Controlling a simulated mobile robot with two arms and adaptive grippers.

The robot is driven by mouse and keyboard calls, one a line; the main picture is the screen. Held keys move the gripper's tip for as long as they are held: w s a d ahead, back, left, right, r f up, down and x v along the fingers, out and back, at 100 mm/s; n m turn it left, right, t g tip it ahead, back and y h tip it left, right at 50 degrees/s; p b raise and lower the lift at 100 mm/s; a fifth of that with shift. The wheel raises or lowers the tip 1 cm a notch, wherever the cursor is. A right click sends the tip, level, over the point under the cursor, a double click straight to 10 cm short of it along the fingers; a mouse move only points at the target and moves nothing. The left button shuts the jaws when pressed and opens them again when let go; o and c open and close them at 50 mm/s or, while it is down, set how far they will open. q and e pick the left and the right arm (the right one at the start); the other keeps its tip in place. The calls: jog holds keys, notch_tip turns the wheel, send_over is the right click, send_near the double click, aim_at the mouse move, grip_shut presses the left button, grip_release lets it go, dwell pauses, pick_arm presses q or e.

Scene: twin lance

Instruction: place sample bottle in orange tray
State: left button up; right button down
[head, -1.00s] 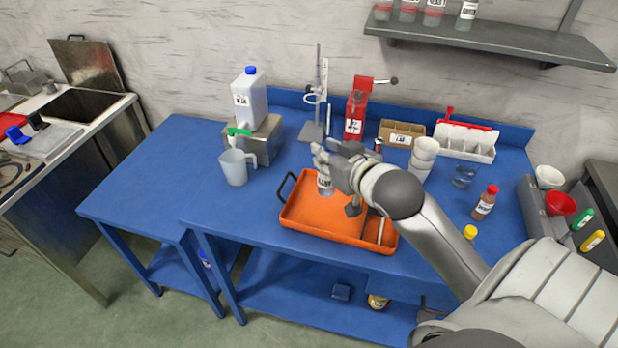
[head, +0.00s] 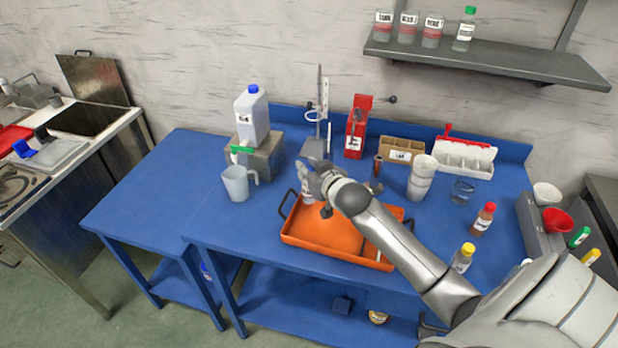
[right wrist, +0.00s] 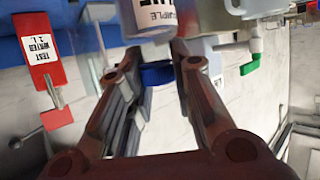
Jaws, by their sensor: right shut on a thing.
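The orange tray (head: 330,240) lies on the blue bench with dark handles at its ends. My right gripper (head: 310,188) is over the tray's back-left part and shut on the sample bottle (head: 308,199). The bottle is mostly hidden behind the fingers in the head view; I cannot tell whether it touches the tray. In the right wrist view the bottle (right wrist: 150,16), white-labelled with "SAMPLE", is between the fingertips (right wrist: 152,45), cut off by the top edge. My left gripper is not in view.
A clear jug (head: 237,184) stands left of the tray, before a white canister (head: 252,115). A stand (head: 317,140), red device (head: 356,130) and cardboard box (head: 400,150) line the back. Stacked cups (head: 421,180) and small bottles stand right. The bench's left part is clear.

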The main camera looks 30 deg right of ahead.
jog(key=shift+f+p, duration=0.35)
jog(key=shift+f, duration=1.1)
jog(key=shift+f, duration=0.2)
jog(key=c, duration=1.3)
grip_release()
jog(key=shift+s+r, duration=0.1)
jog(key=shift+r, duration=0.1)
jog(key=b+v, duration=0.1)
jog(key=v, duration=1.1)
